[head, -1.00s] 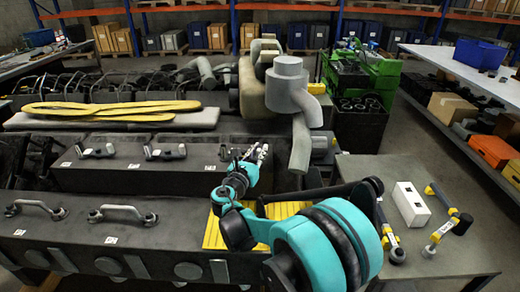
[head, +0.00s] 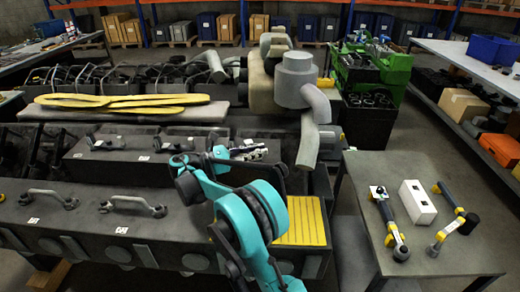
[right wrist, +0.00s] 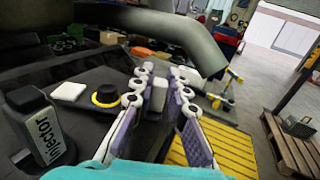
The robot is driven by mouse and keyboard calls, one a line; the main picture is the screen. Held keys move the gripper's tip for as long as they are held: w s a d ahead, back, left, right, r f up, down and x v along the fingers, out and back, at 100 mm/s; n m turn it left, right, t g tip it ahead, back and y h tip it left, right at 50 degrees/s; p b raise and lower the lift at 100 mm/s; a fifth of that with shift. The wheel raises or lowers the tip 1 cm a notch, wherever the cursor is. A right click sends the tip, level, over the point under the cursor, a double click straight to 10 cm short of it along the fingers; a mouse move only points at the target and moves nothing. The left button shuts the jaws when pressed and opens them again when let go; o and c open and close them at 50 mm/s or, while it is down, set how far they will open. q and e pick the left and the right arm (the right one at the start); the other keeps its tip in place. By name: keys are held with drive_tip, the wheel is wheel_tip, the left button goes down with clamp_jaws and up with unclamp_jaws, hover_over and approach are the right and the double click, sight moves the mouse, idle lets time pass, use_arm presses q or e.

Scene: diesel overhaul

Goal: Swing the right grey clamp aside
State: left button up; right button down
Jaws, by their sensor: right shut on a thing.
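My right gripper (head: 258,152) is over the right end of the rear dark engine block (head: 130,174), below the big grey pipe (head: 297,85). In the right wrist view its two segmented fingers (right wrist: 163,78) are closed around a small grey piece (right wrist: 155,100), which looks like the right grey clamp; the fingers hide most of it. My left gripper is not in view.
Handles stand on the front block (head: 132,205) and rear block (head: 165,142). A yellow ribbed plate (head: 303,221) lies right of my arm. A side table (head: 440,190) holds tools and a white box (head: 417,202). The grey pipe hangs close by.

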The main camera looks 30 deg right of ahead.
drive_tip(key=shift+a+m+g, duration=0.15)
drive_tip(key=shift+m+g, duration=0.35)
drive_tip(key=shift+g, duration=0.2)
drive_tip(key=c, duration=1.5)
unclamp_jaws()
wheel_tip(320, 180, up, 10)
